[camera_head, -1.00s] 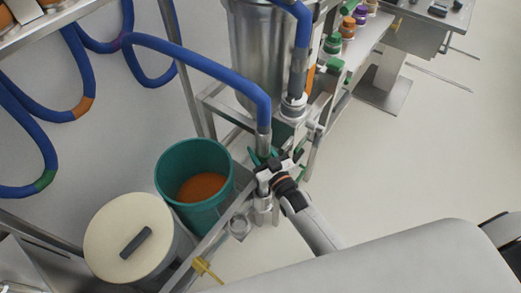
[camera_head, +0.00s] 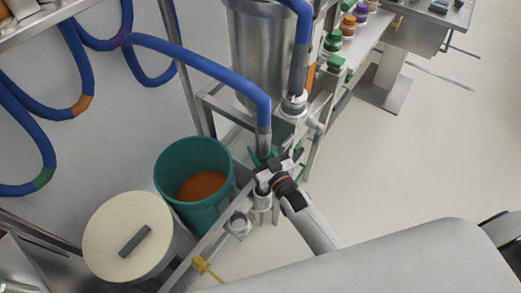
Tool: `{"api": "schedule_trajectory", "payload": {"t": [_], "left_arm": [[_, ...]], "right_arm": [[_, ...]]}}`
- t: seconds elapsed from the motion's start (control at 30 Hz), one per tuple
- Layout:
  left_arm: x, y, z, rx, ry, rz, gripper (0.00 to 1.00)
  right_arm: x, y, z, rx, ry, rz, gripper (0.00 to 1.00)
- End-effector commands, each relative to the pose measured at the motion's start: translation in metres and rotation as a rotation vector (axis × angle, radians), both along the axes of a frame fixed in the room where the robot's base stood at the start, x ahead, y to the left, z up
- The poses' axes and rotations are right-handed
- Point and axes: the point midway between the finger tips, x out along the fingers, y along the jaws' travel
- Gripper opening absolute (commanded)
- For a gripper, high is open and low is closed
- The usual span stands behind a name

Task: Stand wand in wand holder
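The wand (camera_head: 264,142) is the metal tube at the end of a thick blue hose (camera_head: 205,66). It points down beside the teal bin. My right gripper (camera_head: 265,166), on the arm coming from the lower right, is closed around the wand. The gripper hides part of the tube. A metal cylinder (camera_head: 262,201) shows just below the gripper. I cannot tell whether it is the wand's lower end or a holder cup. An open metal ring-shaped cup (camera_head: 239,225) on the frame rail looks like a wand holder. My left gripper is out of view.
A teal bin (camera_head: 160,174) with orange contents stands left of the gripper. A cream-lidded bin (camera_head: 110,222) is at lower left. A steel hopper (camera_head: 258,50) and metal frame stand behind. Another table (camera_head: 415,35) is at upper right. The floor on the right is clear.

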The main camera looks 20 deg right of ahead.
Motion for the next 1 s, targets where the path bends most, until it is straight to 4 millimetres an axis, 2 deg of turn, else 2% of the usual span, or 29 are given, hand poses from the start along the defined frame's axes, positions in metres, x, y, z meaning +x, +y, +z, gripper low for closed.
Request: {"api": "schedule_trajectory", "payload": {"t": [0.2, 0.23, 0.37, 0.4, 0.67, 0.77, 0.87, 1.0], "left_arm": [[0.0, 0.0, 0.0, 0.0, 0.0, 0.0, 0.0], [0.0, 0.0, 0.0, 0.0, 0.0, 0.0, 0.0], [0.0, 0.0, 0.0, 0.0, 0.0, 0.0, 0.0], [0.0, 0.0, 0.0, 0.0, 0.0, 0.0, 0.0], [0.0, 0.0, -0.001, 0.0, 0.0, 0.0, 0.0], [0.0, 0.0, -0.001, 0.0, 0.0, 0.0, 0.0], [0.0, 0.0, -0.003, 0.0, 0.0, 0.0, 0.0], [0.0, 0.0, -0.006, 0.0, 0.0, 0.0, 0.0]], "right_arm": [[0.001, 0.0, 0.001, 0.001, -0.004, 0.0, 0.1], [0.001, 0.0, 0.001, 0.001, -0.004, 0.0, 0.43], [0.0, 0.0, 0.0, 0.001, -0.003, 0.0, 0.64], [0.0, 0.0, 0.0, 0.001, -0.003, 0.0, 0.67], [-0.001, 0.0, -0.002, -0.001, 0.004, 0.0, 0.67], [-0.008, -0.002, -0.003, -0.001, 0.003, 0.0, 0.67], [-0.022, -0.005, -0.003, -0.001, 0.004, 0.0, 0.67], [-0.052, -0.011, -0.003, -0.001, 0.003, 0.0, 0.67]]}}
